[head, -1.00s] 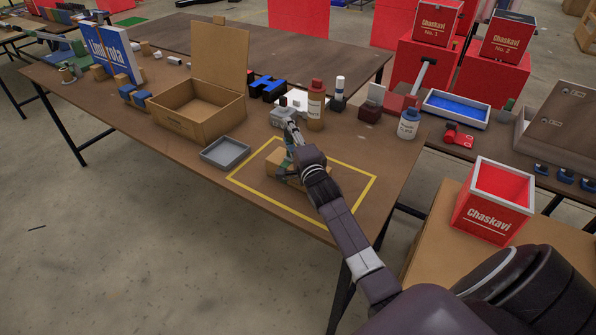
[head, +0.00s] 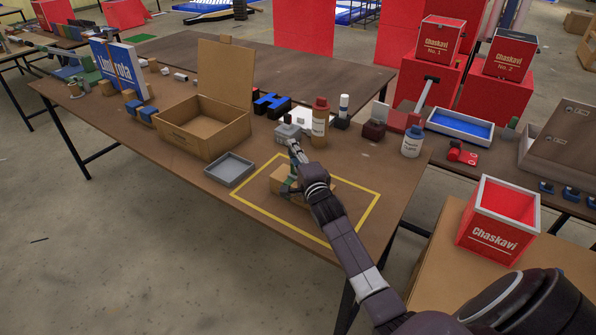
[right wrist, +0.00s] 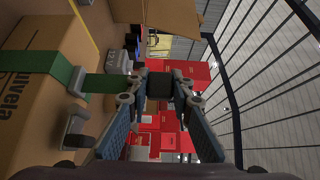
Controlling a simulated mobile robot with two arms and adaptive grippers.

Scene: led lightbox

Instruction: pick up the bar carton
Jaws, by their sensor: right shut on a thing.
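The bar carton (head: 318,192) is a brown box with a green band, inside the yellow outline on the brown table. Part of it is hidden behind my right gripper (head: 293,162) and arm. In the right wrist view the carton (right wrist: 32,110) fills the left side, with dark lettering, the green band and a grey metal handle. My right gripper is at the carton and shut on it, though the contact itself is hard to see. I cannot tell whether the carton is clear of the table. My left gripper is not in view.
A grey tray (head: 229,170) lies left of the outline, and an open brown box (head: 205,128) stands behind it. A white bottle (head: 412,141) stands farther right. The outline's front part is clear.

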